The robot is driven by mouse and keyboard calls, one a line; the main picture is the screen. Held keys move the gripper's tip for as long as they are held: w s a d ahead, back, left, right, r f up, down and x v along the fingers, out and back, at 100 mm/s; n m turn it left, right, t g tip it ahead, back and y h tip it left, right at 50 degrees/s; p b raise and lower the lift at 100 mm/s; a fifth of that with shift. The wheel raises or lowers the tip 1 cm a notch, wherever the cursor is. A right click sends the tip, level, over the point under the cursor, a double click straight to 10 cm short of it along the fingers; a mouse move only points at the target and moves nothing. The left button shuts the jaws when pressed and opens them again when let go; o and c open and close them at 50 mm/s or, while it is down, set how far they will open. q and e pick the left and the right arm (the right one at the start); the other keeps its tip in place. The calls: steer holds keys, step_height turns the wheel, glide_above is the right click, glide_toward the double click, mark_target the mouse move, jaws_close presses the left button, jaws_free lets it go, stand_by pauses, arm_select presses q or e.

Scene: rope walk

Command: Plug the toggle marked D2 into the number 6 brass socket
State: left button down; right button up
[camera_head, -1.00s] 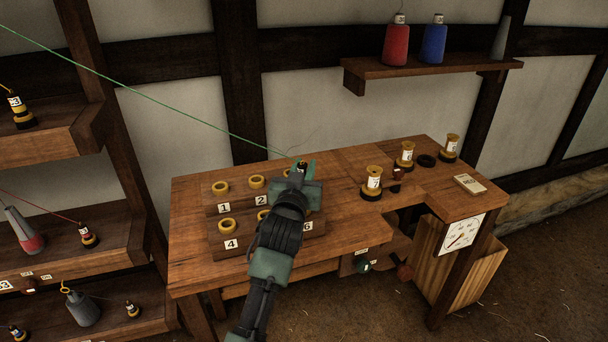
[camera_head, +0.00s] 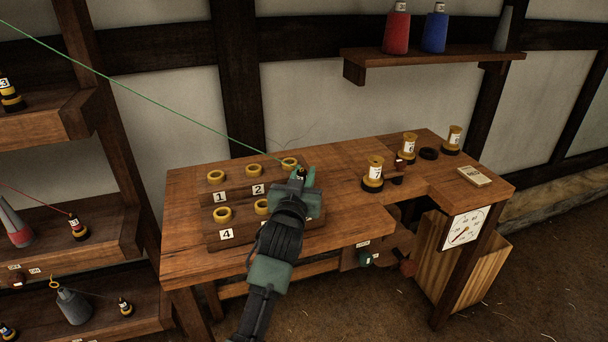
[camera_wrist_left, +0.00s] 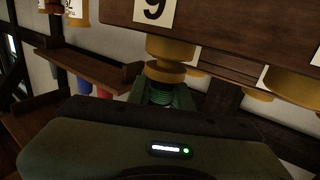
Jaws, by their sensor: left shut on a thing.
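My left gripper (camera_head: 304,178) is shut on the toggle (camera_head: 301,173), whose mark I cannot read; a green cord runs to it from the upper left. The gripper is over the right part of the stepped socket board (camera_head: 214,239), right of and below the upper-right brass ring. In the left wrist view, which is upside down, the number 6 label (camera_wrist_left: 154,10) and its brass socket (camera_wrist_left: 172,49) are straight ahead of my fingers. The toggle's brass part (camera_wrist_left: 164,72) is at the socket, touching or nearly so; seating is unclear. In the head view my gripper hides that socket. My right gripper is out of view.
Brass sockets 1 (camera_head: 215,177), 2 (camera_head: 252,170) and 4 (camera_head: 222,214) are empty. Bobbins (camera_head: 374,174) stand on the bench to the right. A shelf rack (camera_head: 117,238) with spools is at the left; a wall shelf (camera_head: 430,62) holds cones.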

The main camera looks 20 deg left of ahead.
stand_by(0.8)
arm_select(q)
steer(key=shift+p, duration=0.5)
steer(key=shift+f+b, duration=0.35)
steer(key=shift+f, duration=0.1)
stand_by(0.4)
steer(key=c, duration=1.5)
jaws_free()
steer(key=shift+c, duration=0.2)
steer(key=shift+s, duration=0.15)
